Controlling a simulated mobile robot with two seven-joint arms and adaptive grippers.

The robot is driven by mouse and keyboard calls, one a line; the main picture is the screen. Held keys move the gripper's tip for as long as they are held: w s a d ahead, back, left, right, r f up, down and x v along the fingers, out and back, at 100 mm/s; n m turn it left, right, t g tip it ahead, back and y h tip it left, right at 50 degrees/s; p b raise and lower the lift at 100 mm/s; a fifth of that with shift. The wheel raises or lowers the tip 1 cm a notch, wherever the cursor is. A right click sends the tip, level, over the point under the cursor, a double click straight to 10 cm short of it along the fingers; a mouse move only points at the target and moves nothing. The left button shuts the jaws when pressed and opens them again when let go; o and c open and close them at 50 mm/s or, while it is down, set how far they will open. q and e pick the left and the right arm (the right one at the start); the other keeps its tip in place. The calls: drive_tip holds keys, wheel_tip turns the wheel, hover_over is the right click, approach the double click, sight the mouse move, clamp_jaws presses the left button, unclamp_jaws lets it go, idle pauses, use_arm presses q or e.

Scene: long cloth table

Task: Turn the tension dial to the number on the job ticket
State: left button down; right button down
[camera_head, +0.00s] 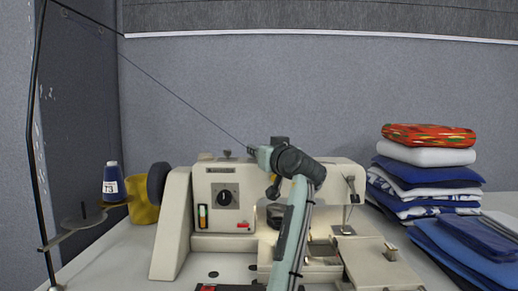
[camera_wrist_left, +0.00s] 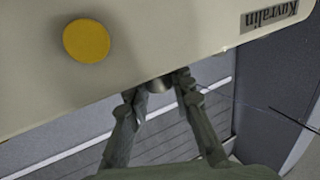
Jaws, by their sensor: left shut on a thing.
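A cream sewing machine (camera_head: 176,225) stands on the table. I cannot tell whether this part is the tension dial. I cannot make out a job ticket. My right gripper is not in view.
A thread runs from the upper left to the machine top. Folded cloth (camera_head: 425,178) is stacked at right. A yellow disc (camera_wrist_left: 86,41) is on the machine face.

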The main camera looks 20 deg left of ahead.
use_arm(q)
drive_tip(key=m+h+p, duration=0.1)
drive_tip(key=m+t+h+p, duration=0.2)
drive_tip(key=h, duration=0.1)
drive_tip(key=shift+a+r, duration=0.15)
drive_tip(key=shift+r, duration=0.1)
drive_tip(key=m+h, duration=0.1)
drive_tip(key=h, duration=0.1)
drive_tip(key=m+t+h+p, duration=0.1)
drive_tip(key=m+h, duration=0.1)
drive_tip(key=shift+f+t, duration=0.15)
drive_tip(key=shift+t, duration=0.15)
drive_tip(key=m+h, duration=0.1)
drive_tip(key=h, duration=0.2)
drive_tip(key=shift+a+f+m, duration=0.1)
drive_tip(key=shift+m, duration=0.2)
drive_tip(key=shift+m+h, duration=1.5)
drive_tip(key=shift+h, duration=0.8)
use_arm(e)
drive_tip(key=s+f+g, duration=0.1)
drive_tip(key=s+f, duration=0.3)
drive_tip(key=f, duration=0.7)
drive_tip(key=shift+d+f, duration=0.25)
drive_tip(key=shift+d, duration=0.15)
use_arm(q)
drive_tip(key=shift+d+h, duration=0.2)
drive_tip(key=shift+h, duration=0.1)
drive_tip(key=c, duration=1.3)
unclamp_jaws()
